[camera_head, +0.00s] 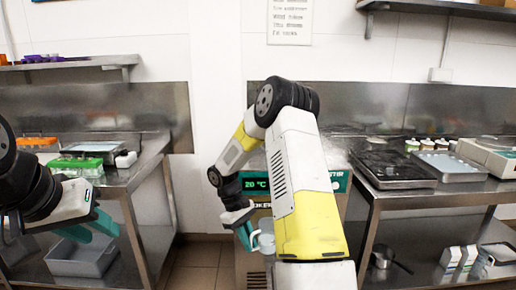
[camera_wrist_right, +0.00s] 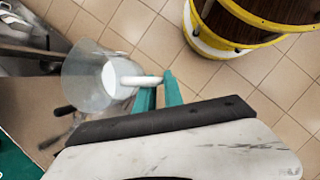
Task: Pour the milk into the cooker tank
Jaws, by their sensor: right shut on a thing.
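A clear jug with white milk (camera_wrist_right: 88,78) shows in the right wrist view. My right gripper (camera_wrist_right: 158,86) is shut on its handle. In the head view the jug (camera_head: 266,238) is partly hidden behind my yellow and white right arm, and my right gripper (camera_head: 244,232) holds it in front of the cooker (camera_head: 256,184). The cooker's green display reads 20 °C. My right arm covers much of the cooker, and the tank opening is not clearly visible. My left gripper (camera_head: 92,228) has its teal fingers apart, empty, beside the left table.
A left steel table (camera_head: 125,178) carries a green-topped box (camera_head: 75,166) and orange items. A grey bin (camera_head: 82,260) sits on its lower shelf. A right steel table (camera_head: 400,198) holds trays and a scale (camera_head: 490,155). Tiled floor shows between the tables.

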